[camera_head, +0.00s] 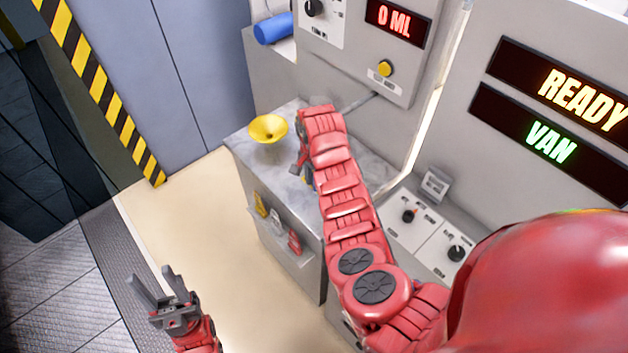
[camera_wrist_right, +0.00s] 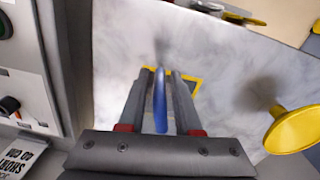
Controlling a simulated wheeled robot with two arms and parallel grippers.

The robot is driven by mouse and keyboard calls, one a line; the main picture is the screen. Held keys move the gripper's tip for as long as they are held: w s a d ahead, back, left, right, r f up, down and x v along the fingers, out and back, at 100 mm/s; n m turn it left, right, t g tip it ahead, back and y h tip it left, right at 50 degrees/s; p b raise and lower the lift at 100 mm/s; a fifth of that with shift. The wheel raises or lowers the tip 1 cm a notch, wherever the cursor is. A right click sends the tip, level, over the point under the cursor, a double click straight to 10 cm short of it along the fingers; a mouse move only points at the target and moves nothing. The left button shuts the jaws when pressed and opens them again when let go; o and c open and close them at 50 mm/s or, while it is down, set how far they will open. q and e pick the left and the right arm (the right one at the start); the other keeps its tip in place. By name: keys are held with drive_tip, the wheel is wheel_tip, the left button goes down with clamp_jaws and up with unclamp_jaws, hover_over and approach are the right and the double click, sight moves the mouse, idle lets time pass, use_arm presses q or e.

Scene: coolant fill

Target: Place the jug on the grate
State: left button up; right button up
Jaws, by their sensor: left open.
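My right gripper (camera_wrist_right: 163,76) hangs over the marble counter (camera_wrist_right: 115,50), its two fingers spaced apart. A narrow blue piece (camera_wrist_right: 160,105) lies between the fingers; it may be the jug's handle. I cannot tell whether the fingers press on it. No jug body shows clearly. A yellow outline (camera_wrist_right: 195,84) on the counter shows beyond the fingertips. In the head view my right arm mostly hides its gripper. My left gripper (camera_head: 160,287) is open and empty, low at the left, away from the counter. I cannot make out the grate.
A yellow funnel (camera_head: 268,129) stands on the counter near its left edge. A blue cylinder (camera_head: 273,28) lies at the upper left of the machine panel, which reads 0 ML (camera_head: 394,20). Knobs (camera_head: 408,216) sit to the right. Signs read READY (camera_head: 583,93) and VAN (camera_head: 551,143).

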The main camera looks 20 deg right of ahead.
drive_tip(key=shift+o, duration=0.9)
drive_tip(key=shift+r, duration=0.4)
wheel_tip(320, 180, up, 3)
drive_tip(key=shift+f+b, duration=0.1)
drive_tip(key=shift+b, duration=0.6)
wheel_tip(320, 180, up, 8)
drive_tip(key=shift+w+a+f+p, duration=0.1)
drive_tip(key=shift+f+p, duration=0.05)
drive_tip(key=shift+p, duration=0.5)
drive_tip(key=shift+r, duration=0.5)
